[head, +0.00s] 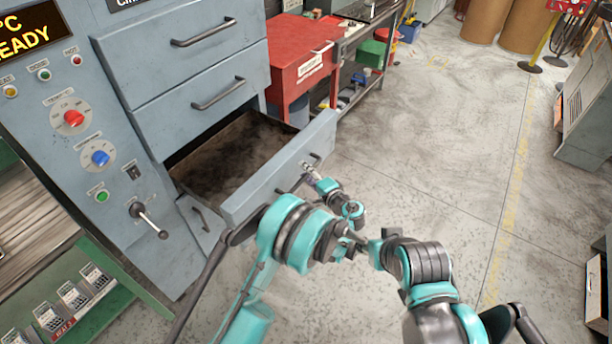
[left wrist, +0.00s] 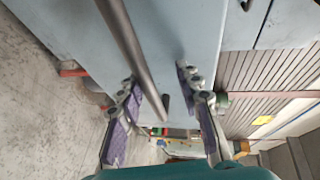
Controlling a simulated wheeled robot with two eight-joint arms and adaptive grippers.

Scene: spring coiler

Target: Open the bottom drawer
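The blue-grey cabinet has a drawer (head: 262,190) pulled well out in the head view, its dark inside empty where it shows. My left gripper (head: 309,172) is at the bar handle on the front of this drawer. In the left wrist view my left gripper (left wrist: 157,85) has its two purple-padded fingers apart, with the grey handle bar (left wrist: 126,40) running between them. I cannot see the fingers clamped on the bar. A lower handle (head: 201,214) shows below the open drawer, partly hidden by it.
Two upper drawers (head: 190,62) are shut. A control panel with knobs and a lever (head: 148,220) is on the left. A red cabinet (head: 298,62) and workbench stand behind. The concrete floor (head: 420,150) to the right is clear.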

